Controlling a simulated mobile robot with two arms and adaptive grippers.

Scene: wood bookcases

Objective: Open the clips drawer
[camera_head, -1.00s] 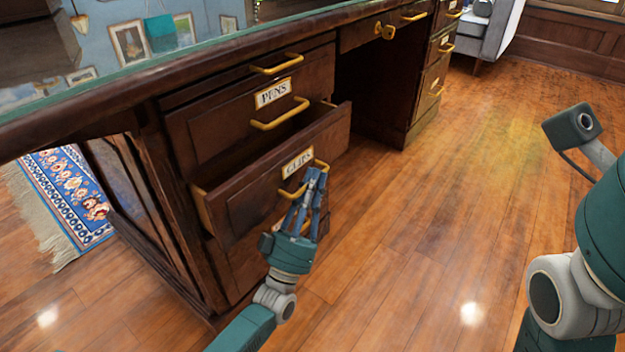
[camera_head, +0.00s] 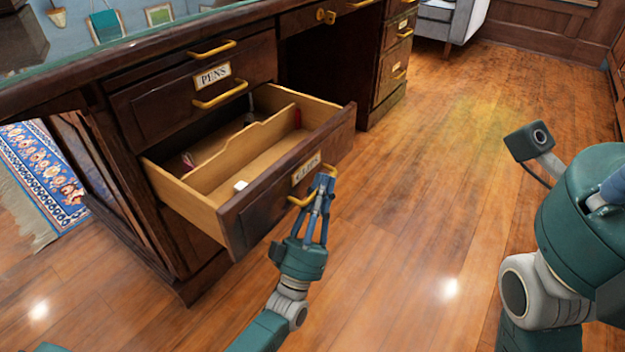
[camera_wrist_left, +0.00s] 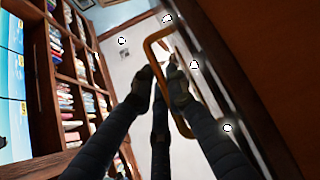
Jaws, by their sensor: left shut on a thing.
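The clips drawer (camera_head: 262,212) is a dark wood drawer below the pens drawer (camera_head: 196,92), and it stands pulled well out of the desk. Its light wood inside shows a divider, a small white item (camera_head: 241,185) and some small things at the left. Its label (camera_head: 306,169) is partly readable. My left gripper (camera_head: 322,186) is at the drawer front, shut on the yellow handle (camera_head: 298,201). In the left wrist view the handle (camera_wrist_left: 152,42) passes between the dark fingers. My right arm shows at the right, but its gripper is out of view.
The dark wood desk has a kneehole and more drawers (camera_head: 391,71) to the right. A grey sofa (camera_head: 447,22) stands behind. The wood floor (camera_head: 430,200) in front is clear. A patterned rug (camera_head: 45,180) lies at the left.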

